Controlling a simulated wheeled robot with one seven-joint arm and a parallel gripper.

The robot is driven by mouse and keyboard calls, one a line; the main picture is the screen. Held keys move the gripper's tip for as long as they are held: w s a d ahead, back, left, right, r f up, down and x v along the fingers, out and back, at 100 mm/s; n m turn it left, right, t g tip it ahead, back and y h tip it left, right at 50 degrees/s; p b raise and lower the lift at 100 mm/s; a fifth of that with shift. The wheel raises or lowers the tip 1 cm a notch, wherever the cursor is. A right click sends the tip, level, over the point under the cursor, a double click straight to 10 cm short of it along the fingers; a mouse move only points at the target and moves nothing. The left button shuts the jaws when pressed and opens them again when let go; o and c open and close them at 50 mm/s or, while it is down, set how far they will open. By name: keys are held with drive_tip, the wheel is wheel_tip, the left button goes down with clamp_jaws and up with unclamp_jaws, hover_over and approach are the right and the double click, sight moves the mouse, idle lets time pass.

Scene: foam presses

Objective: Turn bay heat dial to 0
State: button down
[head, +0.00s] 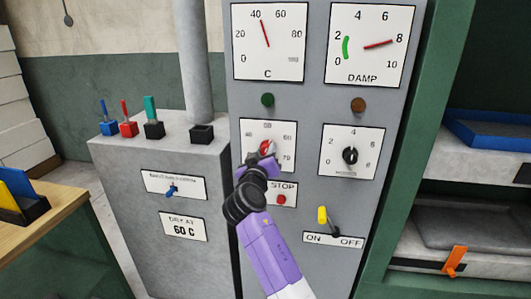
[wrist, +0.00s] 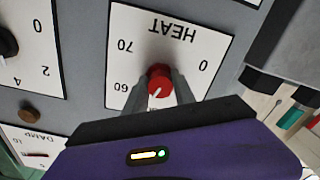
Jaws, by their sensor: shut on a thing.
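The heat dial's red knob (head: 266,147) sits on a white scale plate (head: 284,128) on the grey control panel. In the wrist view, the red knob (wrist: 159,80) is between my fingers, with the plate (wrist: 150,40) upside down. The word HEAT and the numbers 0, 70 and 60 are readable there. A white mark on the knob points towards the picture's bottom, slightly left; the number it meets is hidden. My gripper (head: 262,160) is shut on the knob, and it also shows in the wrist view (wrist: 159,88).
A red STOP button (head: 281,199) is just below the dial, and a black-knobbed dial (head: 350,156) is to its right. Two gauges (head: 269,42) (head: 366,44) are above. A grey cabinet with levers (head: 160,150) stands left.

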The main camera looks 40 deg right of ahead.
drive_tip(key=n+p, duration=0.1)
drive_tip(key=n, duration=0.2)
drive_tip(key=shift+n, duration=0.4)
drive_tip(key=n+p, duration=0.1)
drive_tip(key=n, duration=0.2)
drive_tip(key=shift+r+n+p, duration=0.1)
drive_tip(key=shift+n+p, duration=0.2)
drive_tip(key=shift+p, duration=0.1)
drive_tip(key=n+p, duration=0.4)
drive_tip(key=n, duration=0.2)
drive_tip(key=n+p, duration=0.3)
drive_tip(key=n, duration=0.2)
drive_tip(key=n+p, duration=0.2)
drive_tip(key=n, duration=0.1)
drive_tip(key=shift+n+p, duration=0.3)
drive_tip(key=shift+p, duration=0.05)
drive_tip(key=n+p, duration=0.1)
drive_tip(key=n, duration=0.2)
drive_tip(key=shift+a, duration=0.1)
drive_tip(key=shift+n+p, duration=0.35)
drive_tip(key=shift+n, duration=1.25)
